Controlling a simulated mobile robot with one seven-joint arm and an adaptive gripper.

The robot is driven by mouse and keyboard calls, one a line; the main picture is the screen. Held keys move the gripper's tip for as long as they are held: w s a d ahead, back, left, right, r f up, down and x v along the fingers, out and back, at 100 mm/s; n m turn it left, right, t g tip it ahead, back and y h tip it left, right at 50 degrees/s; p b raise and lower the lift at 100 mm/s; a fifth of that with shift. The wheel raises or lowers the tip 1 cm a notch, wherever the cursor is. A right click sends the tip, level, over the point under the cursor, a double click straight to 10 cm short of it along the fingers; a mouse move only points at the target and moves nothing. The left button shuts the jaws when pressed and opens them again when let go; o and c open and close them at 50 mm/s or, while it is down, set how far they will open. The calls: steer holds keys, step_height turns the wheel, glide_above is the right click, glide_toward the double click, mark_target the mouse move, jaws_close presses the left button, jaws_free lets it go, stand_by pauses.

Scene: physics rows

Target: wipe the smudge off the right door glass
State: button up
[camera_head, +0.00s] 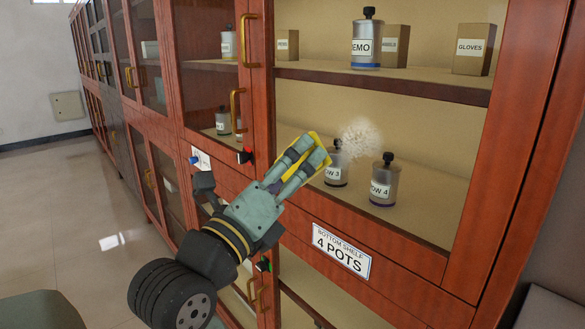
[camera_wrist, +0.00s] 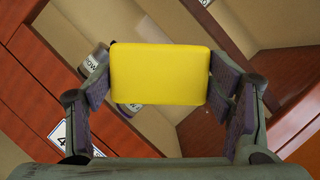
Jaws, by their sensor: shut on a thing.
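The right door glass (camera_head: 425,140) covers the shelves of the wooden cabinet. A pale, speckled smudge (camera_head: 361,138) shows on it, just right of my gripper and in front of the bottles. My gripper (camera_head: 306,155) is shut on a yellow sponge (camera_head: 318,139). The sponge also shows in the wrist view (camera_wrist: 160,74), gripped between both fingers with its broad face toward the camera. The smudge is not visible in the wrist view. I cannot tell whether the sponge touches the glass.
Behind the glass stand bottles, among them one marked 4 (camera_head: 384,181), and a GLOVES box (camera_head: 474,49). Floor at left is clear.

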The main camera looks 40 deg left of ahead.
steer(key=w, duration=0.2)
steer(key=w+b, duration=0.1)
steer(key=w, duration=0.3)
steer(key=shift+d, duration=0.25)
steer(key=shift+w, duration=1)
stand_by(0.6)
steer(key=shift+d, duration=0.1)
